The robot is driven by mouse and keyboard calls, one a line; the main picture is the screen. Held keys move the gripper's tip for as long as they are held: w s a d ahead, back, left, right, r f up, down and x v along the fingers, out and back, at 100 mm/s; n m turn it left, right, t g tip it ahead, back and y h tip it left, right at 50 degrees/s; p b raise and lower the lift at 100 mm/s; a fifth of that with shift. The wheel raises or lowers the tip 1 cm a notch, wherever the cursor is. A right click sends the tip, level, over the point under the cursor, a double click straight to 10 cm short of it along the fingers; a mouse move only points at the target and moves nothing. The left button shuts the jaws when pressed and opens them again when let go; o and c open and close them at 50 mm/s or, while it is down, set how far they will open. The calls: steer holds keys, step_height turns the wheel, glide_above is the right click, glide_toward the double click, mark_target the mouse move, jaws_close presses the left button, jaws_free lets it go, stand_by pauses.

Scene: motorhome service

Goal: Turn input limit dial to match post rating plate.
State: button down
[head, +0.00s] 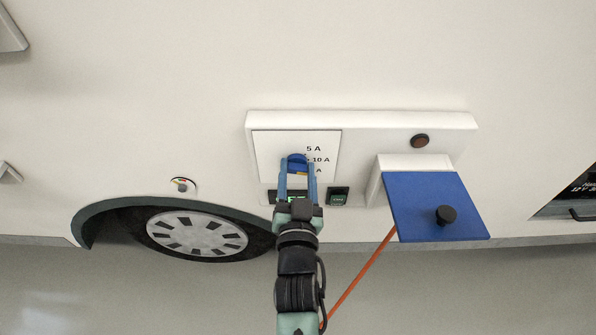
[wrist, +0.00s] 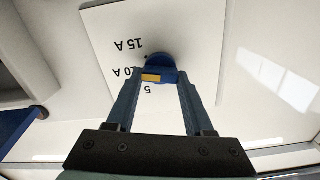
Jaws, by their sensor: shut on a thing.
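The input limit dial (wrist: 161,66) is a blue knob with a yellow mark, on a white panel (wrist: 205,45). The panel shows upside down in the wrist view, with labels 15 A, 10 A and 5 A beside the dial. The yellow mark lies on the dial's side near the partly covered 10 A label; its exact setting I cannot tell. My gripper (wrist: 159,84) is shut on the dial, one finger on each side. In the head view my gripper (head: 298,168) reaches up to the dial and covers part of the lowest label. I cannot identify the post rating plate.
Right of the panel, a blue flap (head: 415,205) with a black knob sticks out, and an orange cable (head: 362,270) runs down from it. A dark green switch (head: 338,197) and a reddish-brown round lamp (head: 420,141) sit nearby. A wheel (head: 197,234) is lower left.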

steer(key=shift+a+n, duration=0.1)
steer(key=shift+n, duration=1.1)
steer(key=shift+c, duration=1.4)
jaws_free()
steer(key=shift+s+f, duration=0.1)
steer(key=shift+s, duration=0.45)
steer(key=s+b, duration=0.2)
steer(key=s, duration=1)
